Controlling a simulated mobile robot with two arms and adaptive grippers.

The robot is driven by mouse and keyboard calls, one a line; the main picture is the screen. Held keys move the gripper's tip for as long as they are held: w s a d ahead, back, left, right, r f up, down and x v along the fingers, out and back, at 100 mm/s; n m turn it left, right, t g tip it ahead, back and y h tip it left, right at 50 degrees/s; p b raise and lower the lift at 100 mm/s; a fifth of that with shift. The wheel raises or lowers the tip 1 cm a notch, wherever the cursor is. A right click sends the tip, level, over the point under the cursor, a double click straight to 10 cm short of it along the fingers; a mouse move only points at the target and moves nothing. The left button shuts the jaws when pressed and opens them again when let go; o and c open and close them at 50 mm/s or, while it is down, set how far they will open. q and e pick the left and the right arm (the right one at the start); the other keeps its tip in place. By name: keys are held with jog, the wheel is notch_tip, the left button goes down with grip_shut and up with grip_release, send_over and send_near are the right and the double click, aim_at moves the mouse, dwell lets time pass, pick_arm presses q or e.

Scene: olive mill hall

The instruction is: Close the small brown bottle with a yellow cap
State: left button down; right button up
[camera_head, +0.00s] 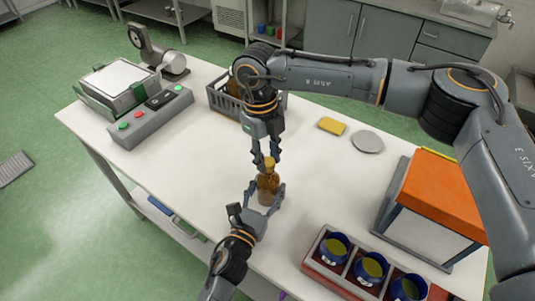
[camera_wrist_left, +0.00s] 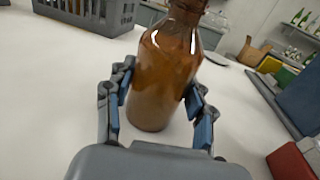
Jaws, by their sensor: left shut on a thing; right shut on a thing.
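The small brown bottle (camera_head: 268,187) stands upright on the white table, near its middle. My left gripper (camera_head: 265,194) is shut on the bottle's body from the near side. In the left wrist view the bottle (camera_wrist_left: 165,75) sits between the two fingers of the left gripper (camera_wrist_left: 160,110), and its top is cut off by the frame. My right gripper (camera_head: 267,159) reaches down from above and is shut on the yellow cap (camera_head: 269,164). The cap is at the bottle's mouth; I cannot tell whether it is seated or threaded.
A grey crate (camera_head: 222,104) stands behind the right gripper. A yellow block (camera_head: 332,126) and a grey disc (camera_head: 367,142) lie to the right. An orange-topped box (camera_head: 440,190) and a tray with blue cups (camera_head: 335,246) stand at right. A button box (camera_head: 150,118) is at left.

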jog(key=shift+f, duration=0.4)
jog(key=m, duration=0.6)
jog(key=shift+y, duration=0.3)
jog(key=m+y, duration=0.1)
jog(key=m, duration=0.6)
jog(key=shift+d, duration=0.1)
jog(key=m, duration=0.6)
jog(key=shift+m+y, duration=0.3)
jog(key=m, duration=0.3)
jog(key=shift+m+t, duration=0.3)
jog(key=shift+m, duration=0.1)
jog(key=m, duration=0.3)
jog(key=shift+m, duration=0.3)
jog(key=o, duration=0.7)
